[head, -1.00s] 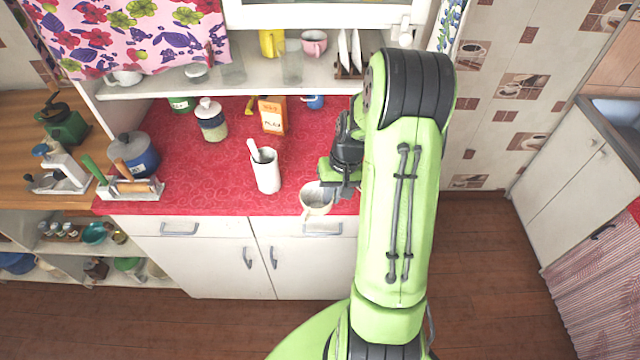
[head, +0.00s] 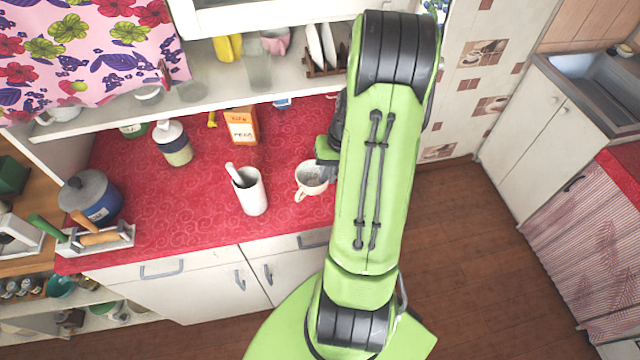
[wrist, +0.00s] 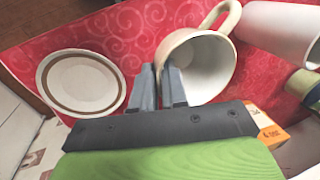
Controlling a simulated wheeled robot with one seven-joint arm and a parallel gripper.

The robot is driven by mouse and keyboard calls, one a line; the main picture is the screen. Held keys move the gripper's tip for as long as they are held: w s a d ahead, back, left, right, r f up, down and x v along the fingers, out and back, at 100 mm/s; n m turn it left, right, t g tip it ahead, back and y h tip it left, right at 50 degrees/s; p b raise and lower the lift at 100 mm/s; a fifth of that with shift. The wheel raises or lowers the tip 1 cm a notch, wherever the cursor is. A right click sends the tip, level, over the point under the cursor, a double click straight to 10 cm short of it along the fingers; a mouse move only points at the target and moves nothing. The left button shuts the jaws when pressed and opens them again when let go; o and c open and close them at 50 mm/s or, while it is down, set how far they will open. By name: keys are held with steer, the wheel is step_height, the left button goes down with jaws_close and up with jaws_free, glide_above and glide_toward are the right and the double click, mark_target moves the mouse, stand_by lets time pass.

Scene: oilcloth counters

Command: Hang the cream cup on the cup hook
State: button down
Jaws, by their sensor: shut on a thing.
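The cream cup (head: 311,178) appears in the head view by the right part of the red counter, its handle toward the lower left. In the wrist view the cup (wrist: 212,72) is tilted with its open mouth toward me and its handle at the top. My gripper (wrist: 160,80) is shut on the cup's near rim, with one finger inside and one outside. In the head view my arm hides most of the gripper (head: 326,158). I cannot tell whether the cup clears the counter.
A white canister with a utensil (head: 251,192) stands left of the cup. Behind are an orange box (head: 241,127) and a lidded jar (head: 173,144). A shelf (head: 210,103) overhangs the counter's back. The wrist view shows a brown-ringed plate (wrist: 82,84).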

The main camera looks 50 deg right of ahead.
steer(key=x, duration=0.3)
steer(key=d+x, duration=0.1)
steer(key=shift+a+f, duration=0.1)
steer(key=shift+f, duration=0.3)
steer(key=shift+s, duration=0.1)
steer(key=shift+f, duration=0.1)
steer(key=c, duration=1.2)
jaws_free()
steer(key=shift+o, duration=0.2)
